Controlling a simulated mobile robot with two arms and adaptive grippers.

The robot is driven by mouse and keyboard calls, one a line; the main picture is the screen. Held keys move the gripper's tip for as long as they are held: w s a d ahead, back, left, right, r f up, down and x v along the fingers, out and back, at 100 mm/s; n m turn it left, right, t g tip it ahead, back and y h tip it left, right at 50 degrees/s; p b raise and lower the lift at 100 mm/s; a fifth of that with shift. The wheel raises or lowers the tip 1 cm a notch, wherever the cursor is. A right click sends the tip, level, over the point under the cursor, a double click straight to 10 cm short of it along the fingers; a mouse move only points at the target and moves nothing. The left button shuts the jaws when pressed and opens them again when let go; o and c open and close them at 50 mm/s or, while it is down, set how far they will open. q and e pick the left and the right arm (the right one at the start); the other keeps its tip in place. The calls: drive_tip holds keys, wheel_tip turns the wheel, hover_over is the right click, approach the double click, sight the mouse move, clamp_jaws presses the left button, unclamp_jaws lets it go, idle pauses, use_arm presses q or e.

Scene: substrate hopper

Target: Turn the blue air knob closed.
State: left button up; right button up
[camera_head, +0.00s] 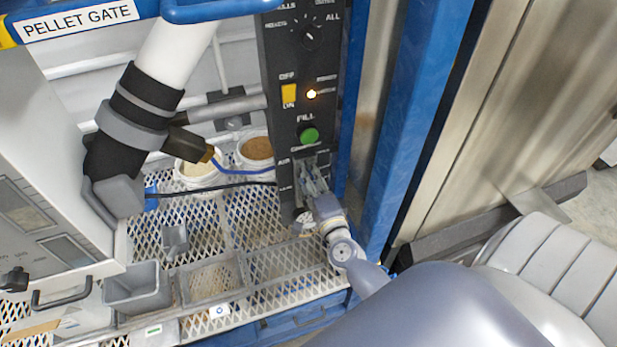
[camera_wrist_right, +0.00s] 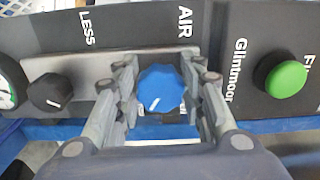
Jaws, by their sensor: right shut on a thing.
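The blue air knob (camera_wrist_right: 161,89) sits on the dark control panel under the word AIR in the right wrist view. A white pointer line on its face points toward the lower left of that picture. My right gripper (camera_wrist_right: 160,95) has one finger on each side of the knob and is shut on it. In the head view my right gripper (camera_head: 311,178) is at the lower part of the panel (camera_head: 290,60), below the green button, and it hides the knob. My left gripper is not in view.
A black knob (camera_wrist_right: 48,92) is beside the air knob. A blue post (camera_head: 415,110) stands right of the panel; a mesh shelf (camera_head: 255,215) lies left.

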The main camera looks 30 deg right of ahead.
drive_tip(key=shift+m, duration=1.2)
drive_tip(key=o, duration=1.1)
drive_tip(key=v, duration=1.2)
drive_tip(key=shift+r, duration=0.1)
